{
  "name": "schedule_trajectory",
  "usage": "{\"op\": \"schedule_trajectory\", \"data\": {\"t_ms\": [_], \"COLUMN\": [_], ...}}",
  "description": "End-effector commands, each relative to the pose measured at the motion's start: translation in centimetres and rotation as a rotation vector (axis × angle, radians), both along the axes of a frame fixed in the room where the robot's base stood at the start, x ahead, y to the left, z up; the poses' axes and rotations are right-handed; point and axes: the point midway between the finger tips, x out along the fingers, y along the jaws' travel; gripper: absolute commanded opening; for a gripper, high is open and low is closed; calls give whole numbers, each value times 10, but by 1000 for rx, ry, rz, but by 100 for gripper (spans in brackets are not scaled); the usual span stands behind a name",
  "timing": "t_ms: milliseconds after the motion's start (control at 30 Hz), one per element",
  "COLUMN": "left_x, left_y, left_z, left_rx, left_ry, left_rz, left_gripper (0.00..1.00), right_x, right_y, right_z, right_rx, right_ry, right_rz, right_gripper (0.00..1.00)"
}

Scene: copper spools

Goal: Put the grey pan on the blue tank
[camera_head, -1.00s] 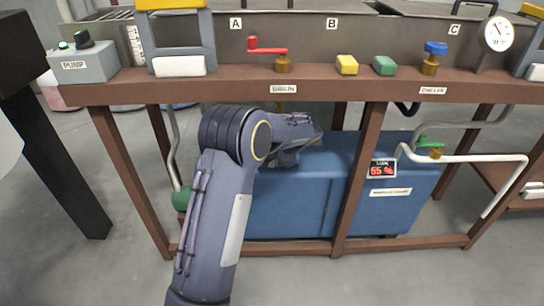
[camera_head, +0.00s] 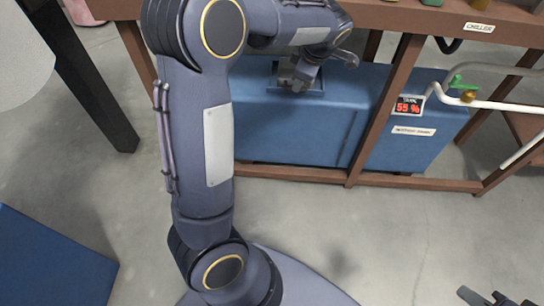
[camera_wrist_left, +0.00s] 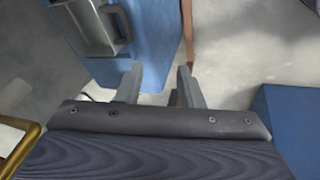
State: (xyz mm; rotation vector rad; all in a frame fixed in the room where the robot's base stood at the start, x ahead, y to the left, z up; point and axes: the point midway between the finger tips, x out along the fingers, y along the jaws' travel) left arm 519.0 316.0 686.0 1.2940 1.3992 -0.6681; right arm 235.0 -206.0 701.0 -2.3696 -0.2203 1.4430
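The blue tank (camera_head: 290,130) stands under the brown bench; it also shows in the left wrist view (camera_wrist_left: 158,40). A grey pan-like piece with a raised handle (camera_wrist_left: 88,28) appears at the upper left of the left wrist view, over or against the tank's top; I cannot tell if it rests there. In the head view my arm largely hides that area. My left gripper (camera_head: 297,77) is over the tank's top. In the wrist view its fingers (camera_wrist_left: 158,88) are apart with nothing between them. My right gripper (camera_head: 497,298) is cut off at the bottom right.
The brown bench frame (camera_head: 385,110) has a post in front of the tank. A white pipe (camera_head: 490,104) with a green valve is at the right. A blue box-like object (camera_head: 50,262) is on the left. Grey floor (camera_head: 400,225) is clear in front.

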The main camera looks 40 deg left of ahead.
Motion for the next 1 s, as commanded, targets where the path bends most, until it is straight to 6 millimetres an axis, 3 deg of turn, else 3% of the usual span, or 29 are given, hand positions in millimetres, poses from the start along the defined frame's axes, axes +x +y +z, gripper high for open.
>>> {"op": "schedule_trajectory", "data": {"t_ms": [33, 167, 300, 400, 500, 700, 1000], "left_x": [-30, -100, -174, -219, -252, -282, -285], "left_y": [2, -14, -42, -65, -85, -108, -110], "left_z": [11, 27, 36, 35, 29, 17, 15], "left_rx": [-65, -187, -217, -165, -83, 44, 65], "left_ry": [22, 36, -37, -109, -172, -232, -236], "left_rz": [-116, -511, -950, -1234, -1457, -1687, -1719], "left_gripper": [34, 34, 34, 34, 34, 34, 34], "right_x": [0, 0, 0, 0, 0, 0, 0], "right_y": [0, 0, 0, 0, 0, 0, 0], "right_z": [0, 0, 0, 0, 0, 0, 0], "right_rx": [0, 0, 0, 0, 0, 0, 0], "right_ry": [0, 0, 0, 0, 0, 0, 0], "right_rz": [0, 0, 0, 0, 0, 0, 0], "right_gripper": [24, 24, 24, 24, 24, 24, 24]}}
